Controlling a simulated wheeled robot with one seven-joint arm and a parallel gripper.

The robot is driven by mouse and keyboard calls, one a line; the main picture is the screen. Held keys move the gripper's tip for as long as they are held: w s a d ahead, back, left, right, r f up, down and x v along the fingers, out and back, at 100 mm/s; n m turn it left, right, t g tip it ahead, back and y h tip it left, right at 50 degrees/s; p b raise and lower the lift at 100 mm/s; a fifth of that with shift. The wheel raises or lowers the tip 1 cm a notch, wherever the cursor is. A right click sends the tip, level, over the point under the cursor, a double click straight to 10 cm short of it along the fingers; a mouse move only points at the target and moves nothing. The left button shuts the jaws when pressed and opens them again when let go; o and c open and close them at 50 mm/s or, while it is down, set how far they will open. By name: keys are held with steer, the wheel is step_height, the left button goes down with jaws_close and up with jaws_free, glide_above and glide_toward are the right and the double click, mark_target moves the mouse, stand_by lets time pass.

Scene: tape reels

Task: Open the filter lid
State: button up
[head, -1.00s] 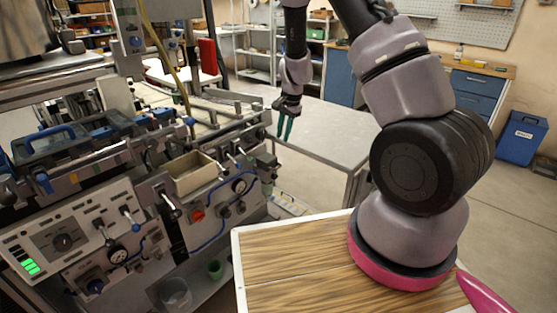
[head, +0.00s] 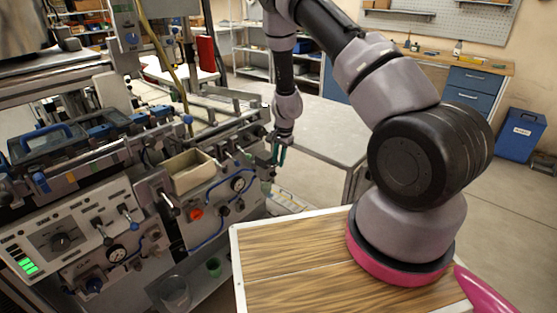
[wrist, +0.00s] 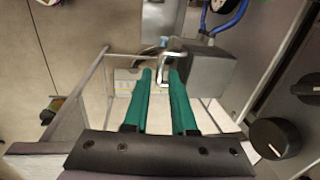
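My gripper (head: 278,153) is beside the right end of the machine, pointing down. In the wrist view its two green fingers (wrist: 161,76) are apart, with a visible gap. A bent metal handle (wrist: 173,56) shows at the fingertips, in front of a grey box (wrist: 210,72). I cannot tell whether the fingers touch the handle. No part is clearly marked as the filter lid; the grey box with the handle may be it.
The machine (head: 110,215) fills the left, with an open beige bin (head: 190,172), knobs and blue hoses. A black knob (wrist: 276,138) is at right in the wrist view. A grey table (head: 325,130) stands behind my gripper. The wooden top (head: 290,260) is bare at front.

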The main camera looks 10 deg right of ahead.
steer(key=shift+c, duration=0.3)
jaws_close()
stand_by(1.2)
